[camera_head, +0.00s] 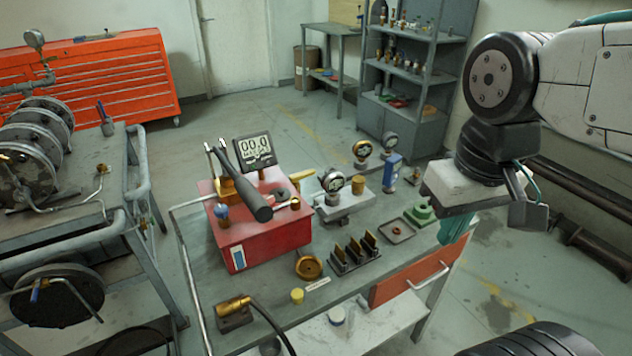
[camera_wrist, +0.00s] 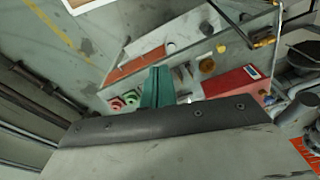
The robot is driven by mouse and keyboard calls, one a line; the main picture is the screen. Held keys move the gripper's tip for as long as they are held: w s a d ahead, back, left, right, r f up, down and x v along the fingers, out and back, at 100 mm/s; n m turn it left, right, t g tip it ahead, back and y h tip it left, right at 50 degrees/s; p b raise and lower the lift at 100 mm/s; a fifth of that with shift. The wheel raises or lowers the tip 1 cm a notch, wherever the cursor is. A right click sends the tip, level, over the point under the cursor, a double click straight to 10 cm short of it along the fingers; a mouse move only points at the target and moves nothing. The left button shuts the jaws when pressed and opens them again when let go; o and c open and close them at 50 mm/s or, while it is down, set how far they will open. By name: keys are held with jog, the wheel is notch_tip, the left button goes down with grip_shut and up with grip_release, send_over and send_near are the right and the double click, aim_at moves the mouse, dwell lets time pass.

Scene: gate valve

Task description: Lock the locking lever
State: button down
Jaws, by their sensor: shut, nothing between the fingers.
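A lever with a thick black grip (camera_head: 246,188) slants across the top of the red box (camera_head: 262,240) on the workbench. Small blue-handled parts also show, one on the box's front corner (camera_head: 221,211) and one on the reel at the left (camera_head: 38,289); I cannot tell which of these is the locking lever. My gripper (camera_head: 457,230) has teal fingers, shut and empty, near the bench's right end, well right of the red box. In the wrist view the fingers (camera_wrist: 157,86) are together, and the red box (camera_wrist: 231,80) lies beyond them.
The digital display (camera_head: 255,148) stands behind the box. The floor at right is mostly clear.

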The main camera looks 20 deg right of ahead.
jog(key=w+d+f+n+t+h, duration=0.1)
jog(key=w+d+f+n+h, duration=0.2)
jog(key=w+d, duration=0.55)
jog(key=w+d+f+n+h, duration=0.1)
jog(key=w+d+f+h, duration=0.2)
jog(key=w+d+f, duration=0.5)
jog(key=w+d+f+n+t+y, duration=0.1)
jog(key=w+d+f+n+t, duration=0.15)
jog(key=w+n, duration=0.35)
jog(key=n+y, duration=1.1)
send_near(336, 217)
jog(key=s+d, duration=0.2)
jog(key=s, duration=0.4)
jog(key=shift+g, duration=0.25)
jog(key=x, duration=0.9)
jog(key=shift+w+a+r, duration=0.1)
jog(key=shift+a, duration=0.15)
jog(key=w, duration=0.2)
jog(key=shift+w+a+r, duration=0.2)
jog(key=shift+w+a, duration=0.1)
jog(key=shift+a, duration=0.05)
jog(key=shift+w+a, duration=0.15)
jog(key=shift+w, duration=0.45)
